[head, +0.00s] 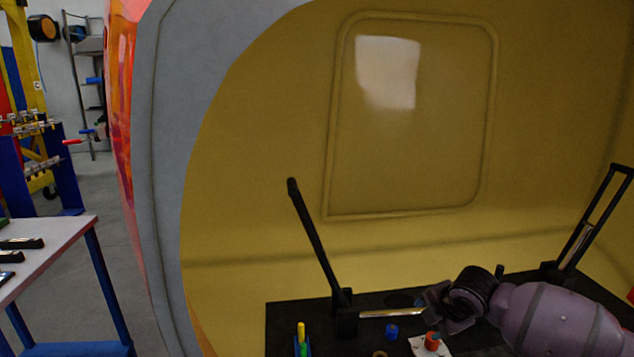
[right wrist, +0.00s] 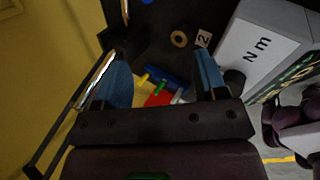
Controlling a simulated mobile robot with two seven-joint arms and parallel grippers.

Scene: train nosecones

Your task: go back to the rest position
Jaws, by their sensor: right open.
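My right gripper (head: 437,307) reaches in from the right in the head view, low over the black work surface (head: 283,318) inside the yellow nosecone. In the right wrist view its two blue-grey fingers (right wrist: 162,72) stand wide apart, with nothing held between them. Below them lie small blue, yellow, green and red items (right wrist: 160,85). My left gripper is in neither view.
A black lever (head: 313,235) rises left of my right gripper, and a black frame (head: 590,225) stands at right. A blue cap (head: 391,331) and a red-orange piece (head: 432,341) are close below the gripper. A grey "N m" box (right wrist: 262,48) is beside it.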

